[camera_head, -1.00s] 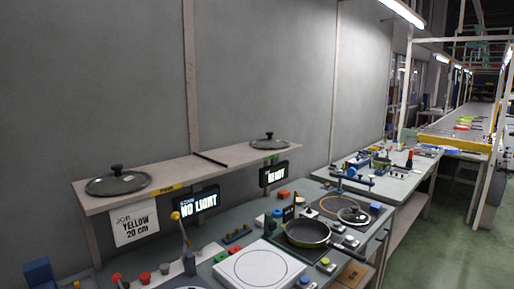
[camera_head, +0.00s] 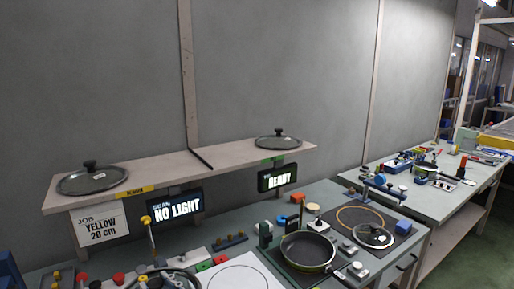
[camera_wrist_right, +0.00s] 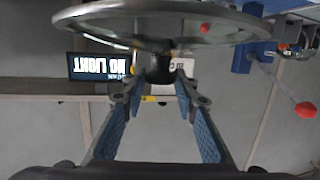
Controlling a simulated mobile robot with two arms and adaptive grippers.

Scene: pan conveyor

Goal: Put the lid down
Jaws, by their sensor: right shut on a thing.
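My right gripper (camera_wrist_right: 160,82) is shut on the dark knob of a lid (camera_wrist_right: 215,27) in the right wrist view; the lid's glass disc and metal rim spread across the top of that view. In the head view, part of a dark round rim shows at the bottom edge, cut off, and I cannot tell its details. A pan (camera_head: 307,250) with a yellow-green rim stands uncovered on a dark plate. Another glass lid (camera_head: 372,236) lies on the dark mat to its right. My left gripper is not in view.
A white plate (camera_head: 240,278) marked with a circle lies clear left of the pan. Buttons and small blocks crowd the bench.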

